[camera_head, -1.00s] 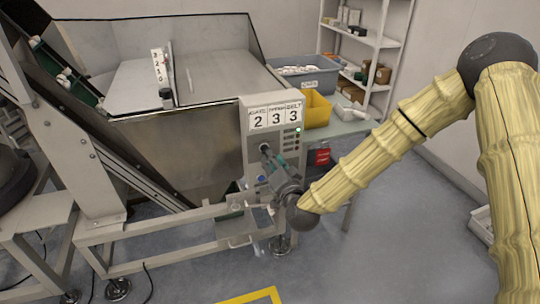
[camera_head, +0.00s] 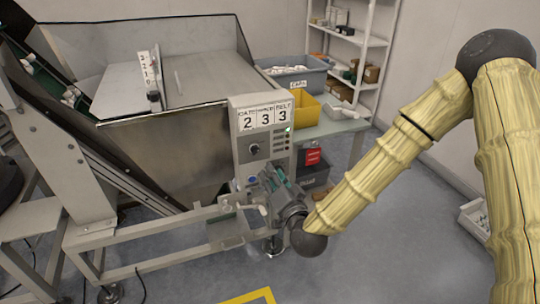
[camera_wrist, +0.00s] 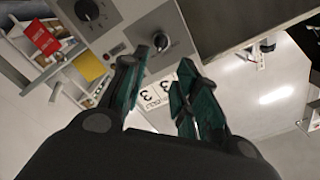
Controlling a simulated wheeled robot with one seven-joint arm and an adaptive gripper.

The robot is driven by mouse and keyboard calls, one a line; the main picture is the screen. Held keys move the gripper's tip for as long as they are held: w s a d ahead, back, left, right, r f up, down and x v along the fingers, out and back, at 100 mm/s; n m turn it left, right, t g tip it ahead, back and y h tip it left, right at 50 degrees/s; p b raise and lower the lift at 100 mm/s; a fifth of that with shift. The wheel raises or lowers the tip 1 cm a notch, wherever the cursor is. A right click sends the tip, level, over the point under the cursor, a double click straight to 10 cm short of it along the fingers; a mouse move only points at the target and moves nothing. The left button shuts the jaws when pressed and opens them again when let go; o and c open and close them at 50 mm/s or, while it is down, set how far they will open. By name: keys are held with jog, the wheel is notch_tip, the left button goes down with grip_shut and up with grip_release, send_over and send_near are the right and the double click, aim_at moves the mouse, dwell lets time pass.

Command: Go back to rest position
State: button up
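The grey control panel (camera_head: 272,148) stands at the hopper's front right corner, with the digits 2, 3, 3 on its label plate (camera_head: 264,119). A black knob (camera_head: 254,149) sits below the plate. My gripper (camera_head: 266,176) is in front of the lower part of the panel, below the knob and apart from it. In the wrist view my gripper (camera_wrist: 164,60) has its two green-and-dark fingers spread with nothing between them. A black knob (camera_wrist: 161,42) shows beyond the fingertips, and a second knob (camera_wrist: 87,10) lies further left.
The metal hopper (camera_head: 170,140) and its frame (camera_head: 160,232) fill the left. A yellow bin (camera_head: 306,108) and a grey-blue bin (camera_head: 313,76) stand behind the panel. White shelves (camera_head: 367,40) stand at the back. The floor (camera_head: 385,255) below my arm is clear.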

jog(key=s+d+f+n+g+h+p, duration=0.1)
jog(key=s+d+f+n+g+p, duration=0.15)
jog(key=s+f+g, duration=0.45)
jog(key=s+d+f+n+g+h+p, duration=0.1)
jog(key=s+d+f+g+p, duration=0.2)
jog(key=s+f, duration=0.85)
jog(key=s+d+f+g+h+p, duration=0.1)
jog(key=s+d+f+g, duration=0.1)
jog(key=s+d, duration=0.2)
jog(key=s+d+f+n+g+h+p, duration=0.1)
jog(key=s+d, duration=0.3)
jog(key=s, duration=0.6)
jog(key=s+d+f+g+h+p, duration=0.1)
jog(key=s+d+f+g+p, duration=0.2)
jog(key=s, duration=0.4)
jog(key=shift+s+d+f+n+g+h, duration=0.35)
jog(key=shift+d+g, duration=0.25)
jog(key=shift+d, duration=0.3)
jog(key=shift+w, duration=0.15)
dwell(3.0)
